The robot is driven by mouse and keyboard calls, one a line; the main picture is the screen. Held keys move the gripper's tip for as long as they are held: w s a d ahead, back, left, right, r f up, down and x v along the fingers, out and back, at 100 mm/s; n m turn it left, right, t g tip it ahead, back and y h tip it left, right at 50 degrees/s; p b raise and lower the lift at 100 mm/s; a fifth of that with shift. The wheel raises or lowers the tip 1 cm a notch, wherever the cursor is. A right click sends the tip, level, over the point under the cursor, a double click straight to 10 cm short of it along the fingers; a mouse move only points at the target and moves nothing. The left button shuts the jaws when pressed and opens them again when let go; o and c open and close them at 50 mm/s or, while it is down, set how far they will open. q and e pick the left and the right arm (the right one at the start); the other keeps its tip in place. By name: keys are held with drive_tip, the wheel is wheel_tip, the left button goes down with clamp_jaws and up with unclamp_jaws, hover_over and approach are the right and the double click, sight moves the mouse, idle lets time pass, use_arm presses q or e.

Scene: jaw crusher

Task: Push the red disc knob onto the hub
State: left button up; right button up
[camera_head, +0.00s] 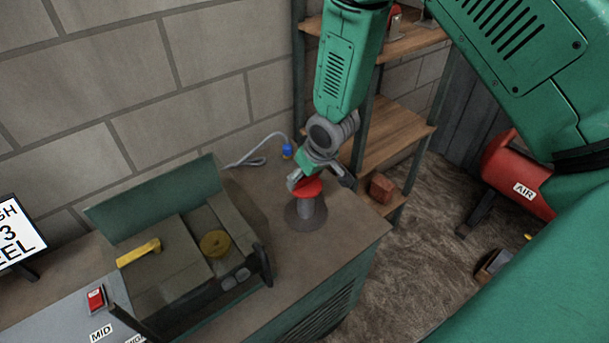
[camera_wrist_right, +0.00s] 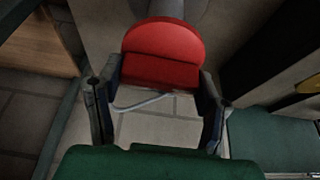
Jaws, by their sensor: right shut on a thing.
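The red disc knob (camera_head: 307,188) is held between the fingers of my right gripper (camera_head: 320,180), directly over the grey hub (camera_head: 305,212) on its round base. In the right wrist view the red knob (camera_wrist_right: 160,52) fills the space between the two dark fingers of the right gripper (camera_wrist_right: 158,88). The grey hub (camera_wrist_right: 180,9) shows just beyond the knob at the top edge. The gripper hides part of the knob in the head view, and I cannot tell whether knob and hub touch. My left gripper is not in view.
The hub stands on a brown bench top (camera_head: 345,225). Left of it is a green machine (camera_head: 185,255) with a yellow round knob (camera_head: 214,243) and a yellow handle (camera_head: 138,252). A wooden shelf (camera_head: 395,135) stands behind, and a red air tank (camera_head: 515,175) to the right.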

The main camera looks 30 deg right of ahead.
drive_tip(key=shift+a, duration=0.15)
drive_tip(key=shift+f, duration=0.3)
idle(0.4)
drive_tip(key=shift+f, duration=0.25)
drive_tip(key=o, duration=1.3)
drive_tip(key=shift+r, duration=0.1)
drive_tip(key=shift+c, duration=0.2)
drive_tip(key=shift+r, duration=0.2)
drive_tip(key=v, duration=1.1)
drive_tip(key=shift+s+r, duration=0.15)
drive_tip(key=shift+s, duration=0.05)
